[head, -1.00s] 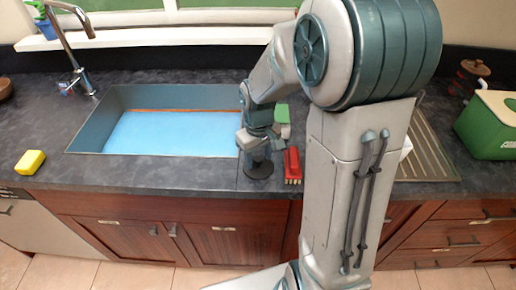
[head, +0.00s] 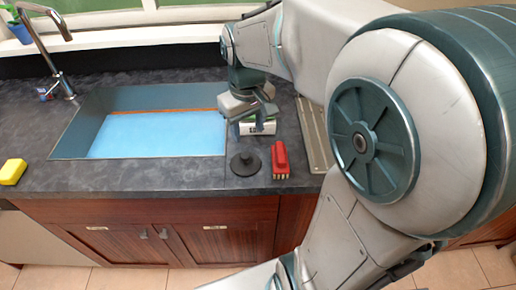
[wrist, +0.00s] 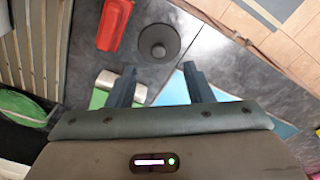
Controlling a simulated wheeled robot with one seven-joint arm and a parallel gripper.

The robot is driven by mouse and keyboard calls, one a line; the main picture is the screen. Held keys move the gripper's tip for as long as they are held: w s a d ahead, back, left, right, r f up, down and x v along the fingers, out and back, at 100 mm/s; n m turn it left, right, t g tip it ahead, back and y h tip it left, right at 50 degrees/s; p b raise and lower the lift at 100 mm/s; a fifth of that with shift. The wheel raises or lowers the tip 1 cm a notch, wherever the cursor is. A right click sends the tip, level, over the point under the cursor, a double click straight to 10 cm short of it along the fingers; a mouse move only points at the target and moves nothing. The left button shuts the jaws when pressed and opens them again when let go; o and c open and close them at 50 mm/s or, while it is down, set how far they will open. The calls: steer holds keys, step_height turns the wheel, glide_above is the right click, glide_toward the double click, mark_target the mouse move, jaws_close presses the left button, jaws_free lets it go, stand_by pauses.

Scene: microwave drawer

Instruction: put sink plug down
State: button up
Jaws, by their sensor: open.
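The dark round sink plug (head: 245,163) stands upright on the dark counter, just right of the sink's front right corner. It also shows in the wrist view (wrist: 159,43), beyond my fingertips and apart from them. My gripper (head: 251,122) is open and empty, raised above the counter behind the plug. In the wrist view both fingers (wrist: 160,75) are spread with nothing between them. The sink (head: 150,135) holds blue water or has a blue bottom.
A red brush (head: 281,161) lies just right of the plug. A green and white item (head: 262,128) is behind it, partly hidden by my gripper. A yellow sponge (head: 12,171) lies at the far left. A faucet (head: 45,50) stands behind the sink.

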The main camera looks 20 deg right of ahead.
steer(key=s+f+m+t, duration=0.1)
steer(key=s+m+t, duration=0.1)
steer(key=s, duration=0.9)
steer(key=shift+f+m, duration=0.2)
steer(key=shift+m, duration=0.2)
steer(key=shift+a, duration=0.1)
